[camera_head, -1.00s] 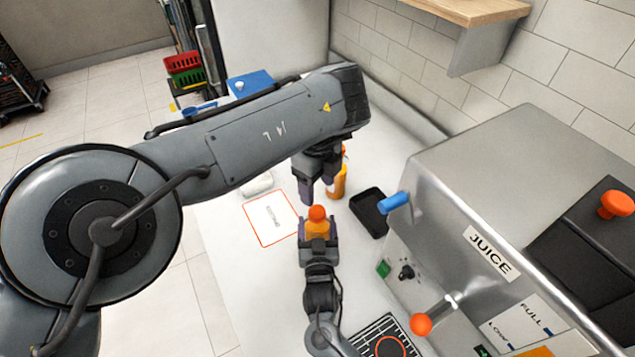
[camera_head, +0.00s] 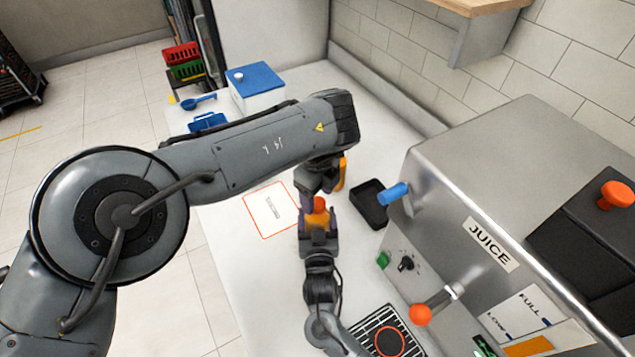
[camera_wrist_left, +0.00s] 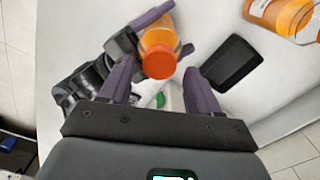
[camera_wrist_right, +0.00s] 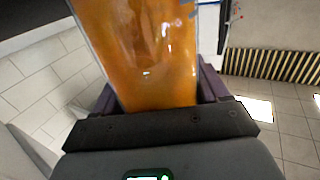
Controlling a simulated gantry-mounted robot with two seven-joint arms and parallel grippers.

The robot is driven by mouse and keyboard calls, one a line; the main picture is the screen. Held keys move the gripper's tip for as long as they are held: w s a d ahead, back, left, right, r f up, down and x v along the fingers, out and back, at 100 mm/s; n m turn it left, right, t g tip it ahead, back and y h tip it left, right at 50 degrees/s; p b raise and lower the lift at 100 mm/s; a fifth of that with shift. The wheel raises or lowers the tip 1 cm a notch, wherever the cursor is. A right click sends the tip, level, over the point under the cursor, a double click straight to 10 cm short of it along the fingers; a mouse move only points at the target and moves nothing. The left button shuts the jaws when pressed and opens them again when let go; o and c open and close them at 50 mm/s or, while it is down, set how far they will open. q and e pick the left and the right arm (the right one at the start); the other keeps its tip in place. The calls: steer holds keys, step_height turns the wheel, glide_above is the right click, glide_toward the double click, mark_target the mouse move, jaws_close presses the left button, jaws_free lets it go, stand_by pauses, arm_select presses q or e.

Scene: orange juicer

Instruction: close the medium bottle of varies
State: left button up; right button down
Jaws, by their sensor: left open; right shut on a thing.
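The medium bottle (camera_head: 319,217) holds orange juice and carries an orange cap. My right gripper (camera_head: 319,232) is shut on the bottle's body above the counter. The bottle fills much of the right wrist view (camera_wrist_right: 145,60), and that gripper's fingers flank it there. My left gripper (camera_head: 318,200) is open close above the bottle. In the left wrist view the bottle's orange cap (camera_wrist_left: 159,62) shows between the spread left fingers (camera_wrist_left: 160,85), apart from them. I cannot tell whether the cap is fully seated.
Another juice bottle (camera_head: 341,175) is partly hidden behind my left gripper; it shows in the left wrist view (camera_wrist_left: 285,14). A black tray (camera_head: 369,207) lies right of the grippers. The steel juicer (camera_head: 450,190) stands at right. A red-outlined label area (camera_head: 270,211) is left on the counter.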

arm_select(q)
steer(key=shift+f, duration=0.9)
steer(key=shift+c, duration=0.3)
steer(key=c, duration=1)
steer(key=m, duration=1.1)
steer(key=shift+m, duration=0.3)
steer(key=m, duration=0.4)
steer(key=shift+m, duration=0.4)
steer(key=m, duration=0.4)
steer(key=shift+m, duration=0.4)
steer(key=o, duration=1.2)
steer(key=shift+r, duration=0.1)
